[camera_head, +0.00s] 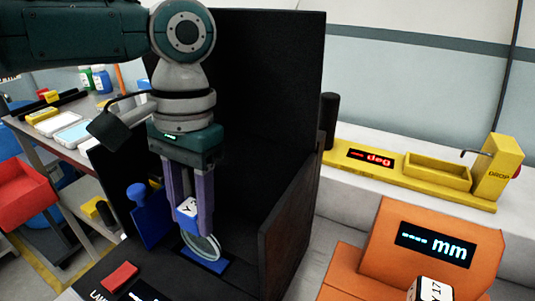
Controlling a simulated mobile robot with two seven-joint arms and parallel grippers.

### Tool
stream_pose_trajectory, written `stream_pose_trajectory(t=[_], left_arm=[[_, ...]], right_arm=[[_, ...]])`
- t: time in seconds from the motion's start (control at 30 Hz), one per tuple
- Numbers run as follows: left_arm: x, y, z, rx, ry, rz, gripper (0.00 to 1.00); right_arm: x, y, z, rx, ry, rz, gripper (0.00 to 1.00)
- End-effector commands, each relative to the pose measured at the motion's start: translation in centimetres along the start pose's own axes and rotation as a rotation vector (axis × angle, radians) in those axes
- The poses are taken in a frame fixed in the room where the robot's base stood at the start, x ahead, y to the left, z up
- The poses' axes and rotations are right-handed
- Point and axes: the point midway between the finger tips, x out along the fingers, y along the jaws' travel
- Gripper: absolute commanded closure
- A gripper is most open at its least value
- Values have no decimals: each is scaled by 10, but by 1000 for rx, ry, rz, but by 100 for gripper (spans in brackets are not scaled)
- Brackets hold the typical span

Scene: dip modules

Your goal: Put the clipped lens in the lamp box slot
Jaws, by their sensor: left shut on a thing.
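The lens (203,246) is a clear round disc with a pale rim, standing roughly upright. A clip (187,209) with a white and blue face marked "Y" is above it, between the fingers of my left gripper (188,222). The gripper points straight down and is shut on the clip. The lamp box (265,75) is a tall dark open box, and the lens is inside its front part. A blue slot piece (207,262) lies on the box floor right under the lens. I cannot tell whether the lens touches it. My right gripper is out of view.
A blue paddle-shaped piece (150,217) stands left of the gripper. The box's side wall (290,220) is close on the right. A red button (119,276) is on the front panel. An orange "mm" gauge (430,245) and yellow "deg" station (405,172) stand at right.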

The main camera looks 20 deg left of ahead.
Motion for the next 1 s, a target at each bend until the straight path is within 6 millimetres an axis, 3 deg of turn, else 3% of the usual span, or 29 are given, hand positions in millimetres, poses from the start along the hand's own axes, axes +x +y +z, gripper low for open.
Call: stream_pose_trajectory(t=[0.07,0.1,0.33,0.67,1.0], left_arm=[[3,0,0,0,-1,1,100],[2,0,0,0,0,0,52],[2,0,0,0,0,0,26],[-6,0,0,0,1,0,26],[-62,0,-1,-1,2,2,26]], right_arm=[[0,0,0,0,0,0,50],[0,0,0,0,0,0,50],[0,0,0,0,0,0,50],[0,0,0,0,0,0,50],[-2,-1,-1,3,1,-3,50]])
